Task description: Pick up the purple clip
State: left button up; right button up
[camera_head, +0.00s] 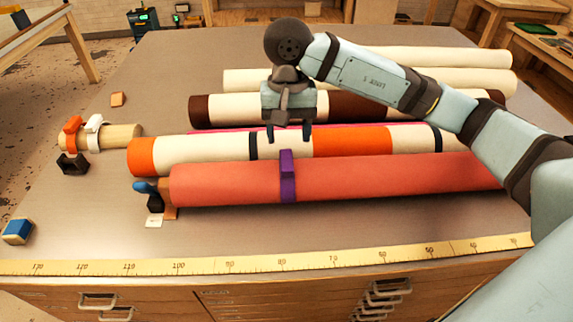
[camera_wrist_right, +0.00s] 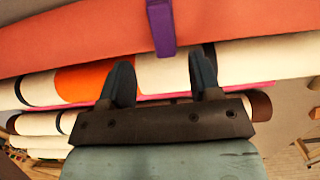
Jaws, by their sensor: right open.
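The purple clip (camera_head: 287,176) sits around the front red-orange roll (camera_head: 390,180), upright, near the roll's middle-left. The clip also shows at the top of the right wrist view (camera_wrist_right: 161,27). My right gripper (camera_head: 289,138) is open and empty, pointing down over the cream and orange roll (camera_head: 352,141) just behind the clip. In the wrist view its two fingers (camera_wrist_right: 160,80) are apart, with the clip beyond the fingertips and between their lines. The gripper and the clip appear apart. My left gripper is not in view.
More rolls lie behind, including a brown and cream one (camera_head: 355,106). At the left, a short wooden roll (camera_head: 118,137) carries orange and white clips. A black clip (camera_head: 73,163) and a blue block (camera_head: 17,231) lie nearby. A yellow measuring tape (camera_head: 230,265) runs along the front edge.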

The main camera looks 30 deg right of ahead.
aim_at(287, 159)
jog(key=shift+s+a+f+p, duration=0.15)
jog(key=shift+f, duration=0.75)
jog(key=shift+s+a+f+p, duration=0.15)
jog(key=shift+f+p, duration=0.05)
jog(key=shift+f, duration=0.7)
jog(key=shift+s+a+f+p, duration=0.15)
jog(key=shift+f, duration=0.75)
jog(key=c, duration=0.9)
jog(key=shift+r, duration=0.1)
